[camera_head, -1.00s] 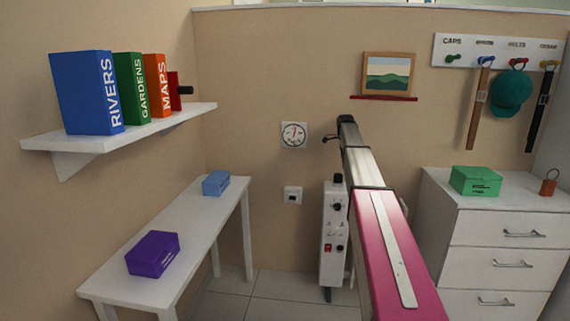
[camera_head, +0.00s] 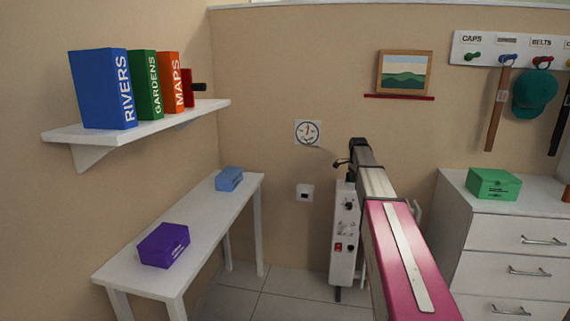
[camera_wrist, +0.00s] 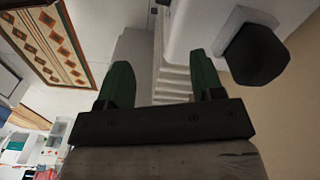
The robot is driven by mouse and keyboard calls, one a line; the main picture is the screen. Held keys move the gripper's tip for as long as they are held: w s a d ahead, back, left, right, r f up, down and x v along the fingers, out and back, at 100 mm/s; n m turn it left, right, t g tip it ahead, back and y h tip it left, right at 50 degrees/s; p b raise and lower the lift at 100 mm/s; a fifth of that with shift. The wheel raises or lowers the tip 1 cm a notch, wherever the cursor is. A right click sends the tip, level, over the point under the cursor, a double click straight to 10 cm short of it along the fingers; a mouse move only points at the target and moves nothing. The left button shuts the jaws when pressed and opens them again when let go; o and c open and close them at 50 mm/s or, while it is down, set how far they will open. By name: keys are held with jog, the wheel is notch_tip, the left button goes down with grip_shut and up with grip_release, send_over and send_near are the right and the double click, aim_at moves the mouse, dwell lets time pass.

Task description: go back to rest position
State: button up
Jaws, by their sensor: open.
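My gripper (camera_wrist: 162,85) shows in the wrist view with its two dark green fingers apart and nothing between them. In the head view my pink and silver arm reaches forward and up toward the back wall, and the gripper itself cannot be made out at its far end. In the wrist view, a dark hexagonal knob-like part (camera_wrist: 257,53) on a pale mount is to the right of the fingers, apart from them.
A wall shelf (camera_head: 150,118) with several books is at the left, above a white table (camera_head: 205,222) with a purple box (camera_head: 164,245) and a blue box (camera_head: 229,179). A drawer cabinet (camera_head: 510,240) with a green box (camera_head: 494,184) is at the right. A white heater-like unit (camera_head: 343,235) stands behind my arm.

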jog(key=s+a+f+n, duration=0.5)
jog(key=s+f, duration=0.2)
jog(key=s, duration=0.6)
jog(key=s+a+f+n, duration=0.4)
jog(key=s+f, duration=0.3)
jog(key=s, duration=0.6)
jog(key=s+a+f+n, duration=0.5)
jog(key=s+f+n, duration=0.2)
jog(key=s, duration=0.7)
jog(key=shift+a+y, duration=0.3)
jog(key=shift+a, duration=0.05)
jog(key=shift+f, duration=0.1)
